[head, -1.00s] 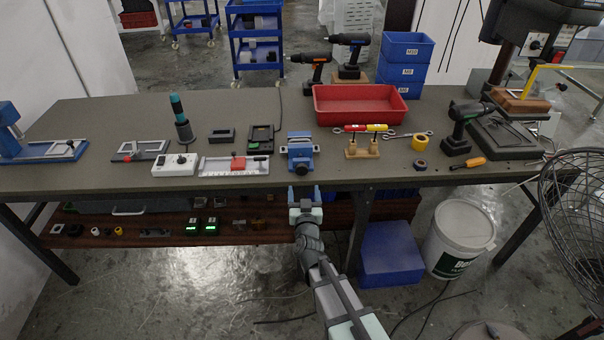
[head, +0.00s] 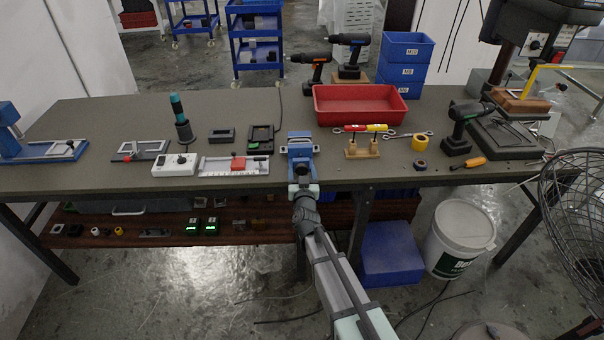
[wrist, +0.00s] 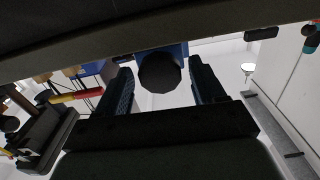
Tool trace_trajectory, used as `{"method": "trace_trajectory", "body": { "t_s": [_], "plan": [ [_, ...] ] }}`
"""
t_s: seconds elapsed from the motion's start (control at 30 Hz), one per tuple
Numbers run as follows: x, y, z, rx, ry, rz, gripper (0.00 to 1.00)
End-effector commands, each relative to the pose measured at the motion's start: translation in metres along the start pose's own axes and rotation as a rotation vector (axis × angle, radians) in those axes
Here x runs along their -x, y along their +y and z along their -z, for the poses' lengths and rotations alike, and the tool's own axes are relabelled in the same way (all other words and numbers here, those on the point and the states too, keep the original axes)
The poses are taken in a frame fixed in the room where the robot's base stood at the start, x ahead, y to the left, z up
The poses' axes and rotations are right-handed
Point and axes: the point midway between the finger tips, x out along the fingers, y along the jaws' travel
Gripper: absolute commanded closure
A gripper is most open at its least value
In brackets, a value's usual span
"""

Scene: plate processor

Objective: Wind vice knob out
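The blue vice (head: 301,145) stands at the front edge of the workbench in the head view. Its dark round knob (wrist: 159,72) faces me in the wrist view, with a bit of the blue vice body (wrist: 177,48) behind it. My gripper (head: 303,177) is at the front of the vice. In the wrist view my gripper (wrist: 160,88) has its two blue fingers apart, one on each side of the knob. Gaps show between the knob and both fingers, so it is not clamped.
A white ruler fixture with a red block (head: 238,163) lies left of the vice. A wooden stand with red and yellow screwdrivers (head: 364,146) is to the right. A red tray (head: 360,104) lies behind it. The bench edge is just below my gripper.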

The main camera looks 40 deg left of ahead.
Motion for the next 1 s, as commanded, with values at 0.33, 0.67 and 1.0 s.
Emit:
{"method": "trace_trajectory", "body": {
  "t_s": [0.33,0.67,1.0],
  "plan": [
    [0.0002,0.0000,-0.0001,0.000,0.000,0.000,0.65],
    [0.0002,0.0000,-0.0002,0.030,0.000,0.000,0.80],
    [0.0002,0.0000,-0.0003,0.304,0.000,0.000,0.80]
  ]
}}
